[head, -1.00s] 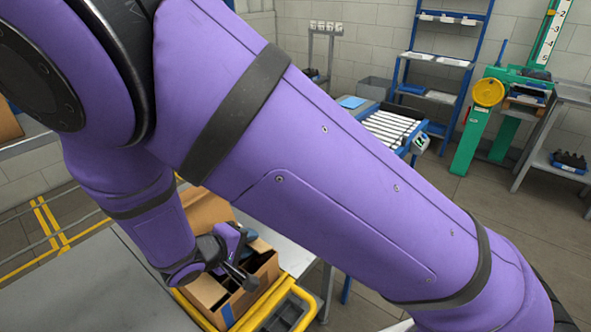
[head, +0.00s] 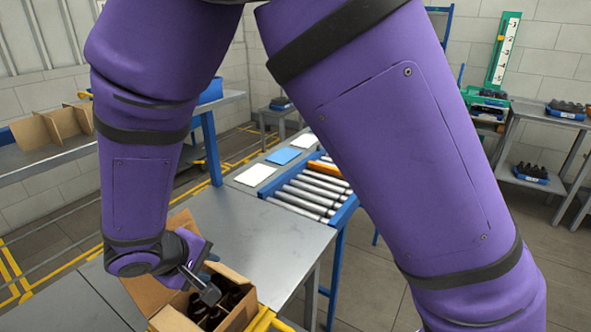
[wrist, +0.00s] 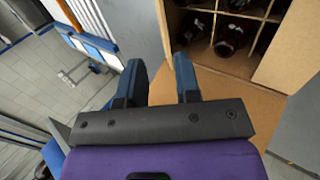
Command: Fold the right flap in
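The open cardboard box (head: 240,313) is at the bottom of the head view, with dark amber bottles (head: 205,312) inside. One brown flap (head: 148,292) stands outward on its left, and another piece of cardboard (head: 181,222) shows behind my wrist. In the wrist view, bottles (wrist: 229,38) sit between cardboard dividers, and an outward flap (wrist: 245,96) lies beside the box opening. My gripper (wrist: 160,66) has its two blue fingers apart with nothing held between them. The right finger overlaps the flap in the picture; I cannot tell if they touch. My arm hides part of the box.
A yellow frame (head: 262,321) runs along the box's near right side. A grey table (head: 270,232) and a roller conveyor (head: 312,195) lie beyond. A cardboard divider (head: 55,136) rests on the left shelf. The grey tabletop beyond the box is clear.

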